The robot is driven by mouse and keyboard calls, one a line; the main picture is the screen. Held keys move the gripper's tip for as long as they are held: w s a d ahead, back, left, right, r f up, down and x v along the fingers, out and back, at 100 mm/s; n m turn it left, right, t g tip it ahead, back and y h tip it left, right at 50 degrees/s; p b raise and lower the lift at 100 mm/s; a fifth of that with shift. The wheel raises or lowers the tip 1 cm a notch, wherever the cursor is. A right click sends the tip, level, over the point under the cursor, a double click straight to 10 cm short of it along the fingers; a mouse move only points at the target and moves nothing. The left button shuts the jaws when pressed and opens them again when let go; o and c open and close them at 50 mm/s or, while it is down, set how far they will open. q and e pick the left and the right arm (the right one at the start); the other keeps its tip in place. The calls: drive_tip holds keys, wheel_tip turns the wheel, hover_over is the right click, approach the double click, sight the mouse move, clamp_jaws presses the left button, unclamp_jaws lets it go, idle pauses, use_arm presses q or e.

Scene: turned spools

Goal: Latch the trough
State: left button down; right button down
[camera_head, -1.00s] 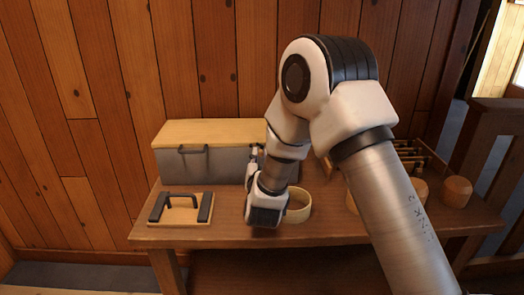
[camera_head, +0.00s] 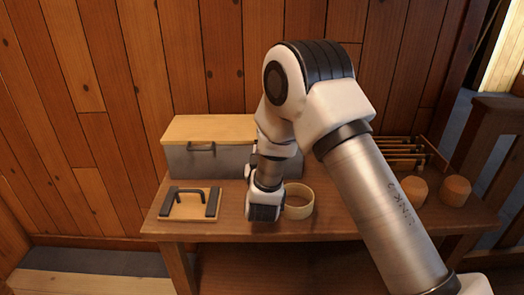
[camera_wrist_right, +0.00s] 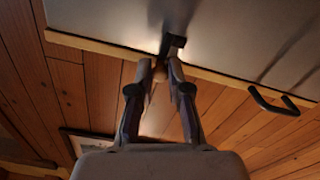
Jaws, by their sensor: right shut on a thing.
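The trough (camera_head: 230,164) is a grey box at the back of the table with a pale wooden lid (camera_head: 210,128) lying flat on top. A dark handle (camera_head: 201,148) is on its front; it also shows in the right wrist view (camera_wrist_right: 272,103). In that view a small dark latch piece (camera_wrist_right: 174,42) stands on the grey wall near the lid's edge. My right gripper (camera_wrist_right: 164,64) has its fingertips together at this piece, with a small brown rounded part between them. In the head view my own wrist hides the fingers and the latch. My left gripper is out of view.
A wooden board with a black handle (camera_head: 190,204) lies at the table's front left. A pale ring (camera_head: 299,202) stands just right of my wrist. Wooden spools (camera_head: 455,190) and a rack of rods (camera_head: 412,150) are at the right. The plank wall is close behind.

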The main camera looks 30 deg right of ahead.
drive_tip(key=c, duration=1.1)
unclamp_jaws()
drive_tip(key=shift+s+a, duration=0.1)
drive_tip(key=v, duration=1.1)
drive_tip(key=shift+s, duration=0.35)
drive_tip(key=shift+a, duration=0.15)
